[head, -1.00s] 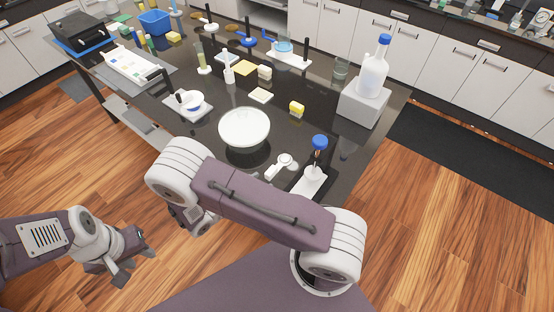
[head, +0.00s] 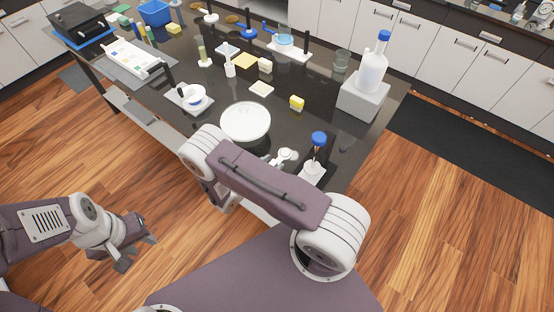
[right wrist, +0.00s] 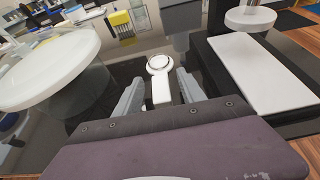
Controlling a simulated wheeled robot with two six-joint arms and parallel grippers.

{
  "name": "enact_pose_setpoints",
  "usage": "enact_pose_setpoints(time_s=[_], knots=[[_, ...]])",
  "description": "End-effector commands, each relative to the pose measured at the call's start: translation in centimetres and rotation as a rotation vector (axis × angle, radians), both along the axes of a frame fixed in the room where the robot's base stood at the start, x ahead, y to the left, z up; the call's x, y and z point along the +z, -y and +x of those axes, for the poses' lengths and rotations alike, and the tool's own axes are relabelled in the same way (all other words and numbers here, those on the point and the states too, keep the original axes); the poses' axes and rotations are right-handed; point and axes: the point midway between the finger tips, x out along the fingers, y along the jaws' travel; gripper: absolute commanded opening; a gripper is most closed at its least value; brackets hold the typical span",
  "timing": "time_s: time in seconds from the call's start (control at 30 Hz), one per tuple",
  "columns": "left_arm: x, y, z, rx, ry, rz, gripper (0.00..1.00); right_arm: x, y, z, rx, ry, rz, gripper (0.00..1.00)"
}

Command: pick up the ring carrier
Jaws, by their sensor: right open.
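The ring carrier (head: 284,158), a small white piece with a round ring head and a short flat handle, lies on the dark table near its front edge. My right arm partly covers it in the head view. In the right wrist view the ring carrier (right wrist: 160,64) shows with its handle pointing toward me. My right gripper (right wrist: 160,88) is open and empty, with one finger on each side of the handle; contact cannot be told. The arm hides this gripper in the head view. My left gripper (head: 138,250) is open and empty over the wooden floor.
A wide white dish (head: 245,122) stands left of the carrier. A blue-topped stand (head: 319,138) is close on its right, with a white slab (right wrist: 262,72) in the wrist view.

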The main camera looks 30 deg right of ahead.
Motion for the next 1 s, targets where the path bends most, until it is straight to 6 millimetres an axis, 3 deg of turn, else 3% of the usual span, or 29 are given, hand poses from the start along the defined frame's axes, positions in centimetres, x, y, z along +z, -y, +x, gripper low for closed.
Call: enact_pose_setpoints(time_s=[0.13, 0.3, 0.67, 0.93, 1.0], knots=[[-0.1, 0.0, 0.0, 0.0, 0.0, 0.0, 0.36, -0.1, 0.0, 0.0, 0.001, 0.0, 0.0, 0.47], [-0.1, 0.0, 0.0, 0.0, 0.0, 0.0, 0.36, 0.0, -0.1, 0.0, 0.0, 0.0, 0.0, 0.0], [-0.2, 0.0, 0.0, 0.0, 0.0, 0.0, 0.36, 0.2, -0.1, 0.0, 0.0, 0.001, 0.0, 0.0], [-1.1, 0.0, 0.0, 0.0, 0.0, 0.0, 0.36, 3.7, -0.1, 0.1, 0.0, 0.004, 0.002, 0.0], [-1.5, 0.0, 0.0, 0.0, 0.0, 0.0, 0.36, 4.6, 1.2, 0.6, -0.007, 0.003, 0.002, 0.0]])
